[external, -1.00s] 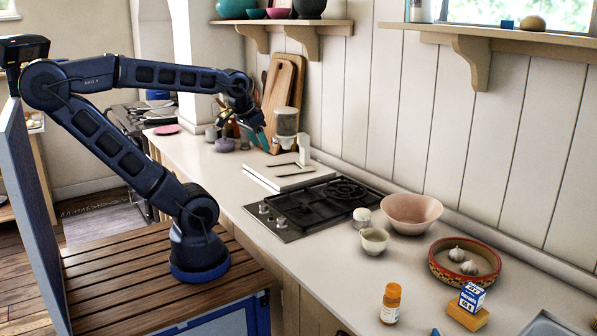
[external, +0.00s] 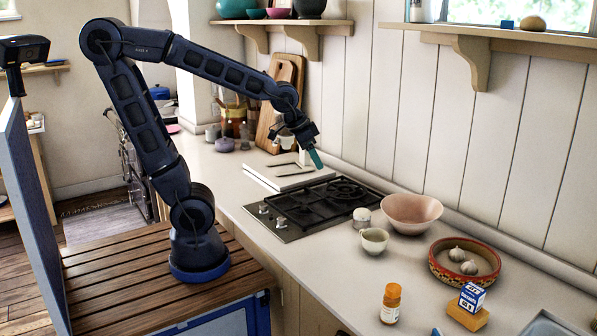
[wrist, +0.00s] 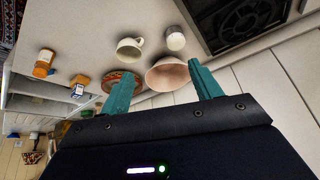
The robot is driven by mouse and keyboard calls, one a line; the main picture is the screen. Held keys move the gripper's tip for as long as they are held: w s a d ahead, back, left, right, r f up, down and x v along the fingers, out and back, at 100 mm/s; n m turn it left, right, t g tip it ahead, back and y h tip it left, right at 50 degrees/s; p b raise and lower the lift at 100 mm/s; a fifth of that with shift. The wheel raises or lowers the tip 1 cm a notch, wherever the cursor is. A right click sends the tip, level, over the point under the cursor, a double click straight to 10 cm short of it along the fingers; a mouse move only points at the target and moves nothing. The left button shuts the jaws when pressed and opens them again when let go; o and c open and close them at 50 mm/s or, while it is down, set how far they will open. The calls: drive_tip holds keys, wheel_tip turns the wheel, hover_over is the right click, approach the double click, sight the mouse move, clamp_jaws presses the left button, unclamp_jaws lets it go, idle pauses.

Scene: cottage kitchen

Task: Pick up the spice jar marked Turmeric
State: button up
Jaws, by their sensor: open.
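An orange jar with an orange lid and a pale label (external: 390,304) stands upright on the counter's near right part; its lettering is too small to read. It also shows at the left of the wrist view (wrist: 43,63). A small jar with a whitish lid (external: 361,218) stands beside the hob, also in the wrist view (wrist: 175,38); I cannot read any marking on it. My gripper (external: 316,158) is open and empty, above the far side of the hob, well away from both jars. Its teal fingers show spread apart in the wrist view (wrist: 164,86).
A cup (external: 374,240), a pink bowl (external: 411,213) and a patterned bowl with garlic (external: 437,268) stand between the hob (external: 300,209) and the orange jar. A blue-white box (external: 471,297) sits on a wooden block (external: 466,316) right of that jar. Counter left of the jar is clear.

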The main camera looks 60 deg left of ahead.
drive_tip(key=w+d+f+m, duration=0.1)
drive_tip(key=d+f+m, duration=0.1)
drive_tip(key=d, duration=0.6)
drive_tip(key=m+g+h, duration=0.2)
drive_tip(key=m+h, duration=0.2)
drive_tip(key=m, duration=0.2)
approach(392, 300)
drive_tip(key=w+a, duration=0.1)
drive_tip(key=shift+g, duration=0.3)
drive_tip(key=shift+w+a+f+x, duration=0.1)
drive_tip(key=shift+a+x, duration=0.05)
drive_tip(key=shift+x, duration=1.75)
drive_tip(key=shift+w+a+f+x, duration=0.1)
drive_tip(key=shift+a+x, duration=0.05)
drive_tip(key=shift+x, duration=1.75)
drive_tip(key=shift+w+a+f+x, duration=0.1)
drive_tip(key=shift+a+x, duration=0.1)
drive_tip(key=shift+x, duration=1.75)
drive_tip(key=shift+r, duration=0.15)
drive_tip(key=c, duration=1.1)
